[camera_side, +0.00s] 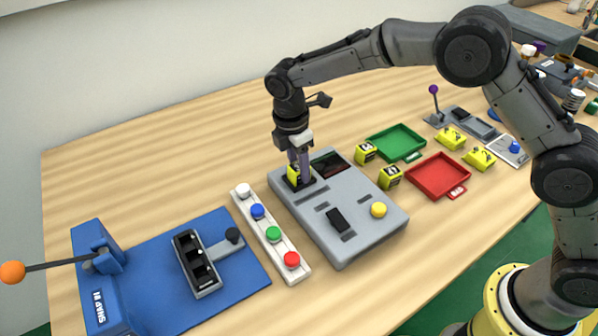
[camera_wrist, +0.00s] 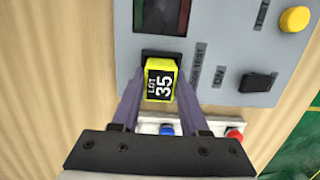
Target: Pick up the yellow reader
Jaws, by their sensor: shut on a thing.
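A yellow block with a black label reading "LOT 35" (camera_wrist: 160,80) is between my fingers in the wrist view. In the side view this yellow block (camera_side: 292,174) is at the dark socket (camera_side: 309,184) on the far left part of the grey reader panel (camera_side: 365,222). My gripper (camera_side: 301,167) points down over that socket and is shut on the block. It also shows in the wrist view (camera_wrist: 160,92), one finger on each side of the block. The block's lower part is hidden, so I cannot tell whether it still touches the socket.
Other yellow blocks (camera_side: 365,153) (camera_side: 390,177) stand right of the panel, near a green tray (camera_side: 420,153) and a red tray (camera_side: 466,186). A strip of coloured buttons (camera_side: 265,238) lies close on the left, beside a blue lever press (camera_side: 150,300). Bare table lies behind.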

